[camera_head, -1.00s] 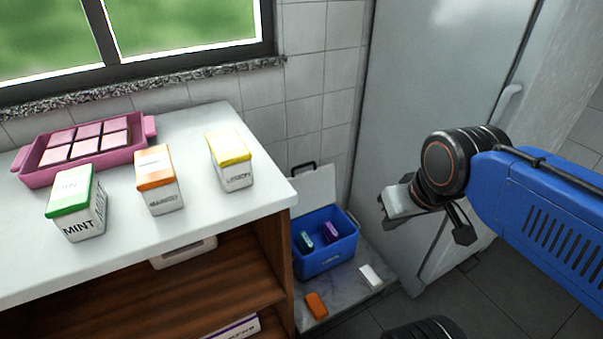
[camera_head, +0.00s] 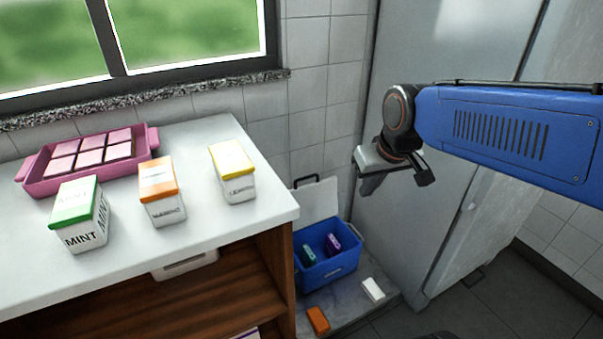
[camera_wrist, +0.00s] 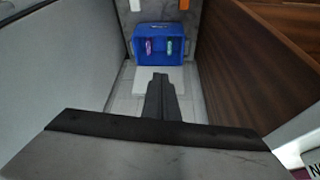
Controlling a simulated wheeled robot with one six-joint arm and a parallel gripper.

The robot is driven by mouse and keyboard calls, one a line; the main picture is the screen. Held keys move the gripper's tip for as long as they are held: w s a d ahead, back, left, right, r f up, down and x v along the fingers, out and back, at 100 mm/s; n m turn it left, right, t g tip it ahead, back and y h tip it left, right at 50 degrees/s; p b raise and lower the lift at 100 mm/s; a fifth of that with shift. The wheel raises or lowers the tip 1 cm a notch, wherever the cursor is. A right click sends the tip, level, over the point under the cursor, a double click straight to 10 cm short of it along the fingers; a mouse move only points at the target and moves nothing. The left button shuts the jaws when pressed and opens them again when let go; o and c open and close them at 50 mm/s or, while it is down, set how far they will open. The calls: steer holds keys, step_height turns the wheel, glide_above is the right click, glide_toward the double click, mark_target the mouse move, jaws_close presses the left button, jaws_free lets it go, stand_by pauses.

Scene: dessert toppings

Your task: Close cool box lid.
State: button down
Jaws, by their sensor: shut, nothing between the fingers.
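The blue cool box (camera_head: 333,268) stands on a low stone slab at the foot of the counter, beside the fridge. Its white lid (camera_head: 316,203) is open, standing up behind the box with a dark handle on top. A teal item (camera_head: 309,254) and a purple item (camera_head: 333,244) lie inside. My gripper (camera_head: 393,188) is shut and empty, up and to the right of the box, apart from it. The wrist view shows the box (camera_wrist: 163,58) far off, the pale lid (camera_wrist: 172,78) nearer, and my shut fingers (camera_wrist: 160,82) in front of the lid.
An orange block (camera_head: 318,320) and a white block (camera_head: 373,289) lie on the slab in front of the box. The counter (camera_head: 215,250) is on the left, with a pink tray (camera_head: 60,181) and several cartons on top. The fridge (camera_head: 420,240) stands close on the right.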

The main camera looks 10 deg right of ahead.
steer(key=w+a+f+n, duration=0.1)
steer(key=w, duration=0.8)
steer(key=w+a+f, duration=0.2)
steer(key=w, duration=0.8)
steer(key=w+a+f+n, duration=0.1)
steer(key=w+a+f, duration=0.1)
steer(key=w+f, duration=0.5)
steer(key=w+a+f, duration=0.2)
steer(key=w+f, duration=0.2)
steer(key=w, duration=0.7)
steer(key=shift+g+y, duration=0.3)
steer(key=shift+g, duration=0.1)
steer(key=x, duration=0.9)
steer(key=shift+d+f, duration=0.15)
steer(key=shift+d, duration=0.1)
steer(key=shift+s+a, duration=0.1)
steer(key=shift+s, duration=0.05)
